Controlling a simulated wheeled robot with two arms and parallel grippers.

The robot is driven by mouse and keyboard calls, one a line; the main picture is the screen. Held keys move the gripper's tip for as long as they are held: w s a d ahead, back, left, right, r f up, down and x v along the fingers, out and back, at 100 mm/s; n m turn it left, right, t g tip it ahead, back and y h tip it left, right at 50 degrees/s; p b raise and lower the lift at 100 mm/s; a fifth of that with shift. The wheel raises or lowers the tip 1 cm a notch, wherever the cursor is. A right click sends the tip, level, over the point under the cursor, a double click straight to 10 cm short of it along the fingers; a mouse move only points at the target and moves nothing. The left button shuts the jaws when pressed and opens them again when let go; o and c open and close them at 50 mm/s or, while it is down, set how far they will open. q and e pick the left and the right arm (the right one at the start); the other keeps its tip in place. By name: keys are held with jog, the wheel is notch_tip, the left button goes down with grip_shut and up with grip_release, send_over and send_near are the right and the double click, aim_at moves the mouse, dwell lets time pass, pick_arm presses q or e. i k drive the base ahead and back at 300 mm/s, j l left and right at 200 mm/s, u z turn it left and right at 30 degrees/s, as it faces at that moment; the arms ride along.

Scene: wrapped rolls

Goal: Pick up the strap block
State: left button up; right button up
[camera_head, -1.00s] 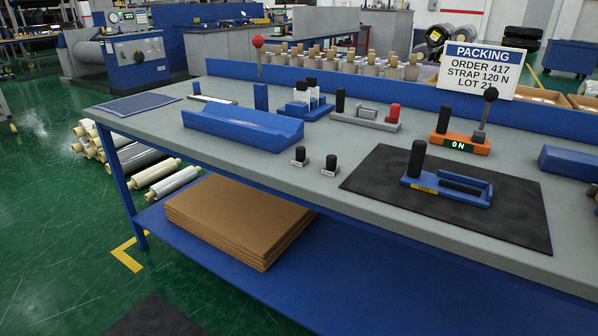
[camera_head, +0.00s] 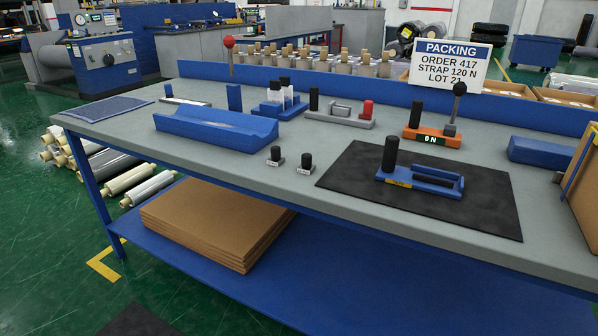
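A blue block-like tool (camera_head: 420,181) with an upright black handle (camera_head: 390,154) and a yellow label lies on a black mat (camera_head: 340,192) at the right of the workbench. A plain blue block (camera_head: 541,152) lies on the bench at the far right, partly hidden by a cardboard piece. No readable label tells which of these is the strap block. Neither of my grippers shows in the head view.
The grey workbench (camera_head: 250,165) carries a blue cradle (camera_head: 217,131), two small black-knobbed pieces (camera_head: 305,163), an orange lever unit (camera_head: 432,137) marked ON and a grey fixture (camera_head: 338,116). A PACKING sign (camera_head: 445,66) stands behind. Cardboard (camera_head: 585,195) stands at the right edge.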

aim_at(275, 159)
jog(key=z, duration=1.15)
jog(key=u, duration=0.4)
jog(key=j+u, duration=0.15)
jog(key=u, duration=0.2)
jog(key=i+u, duration=0.1)
jog(key=u, duration=0.3)
jog(key=i+j, duration=0.25)
jog(key=j, duration=0.15)
jog(key=i+j, duration=0.25)
jog(key=j, duration=0.2)
jog(key=i+j, duration=0.2)
jog(key=j, duration=0.2)
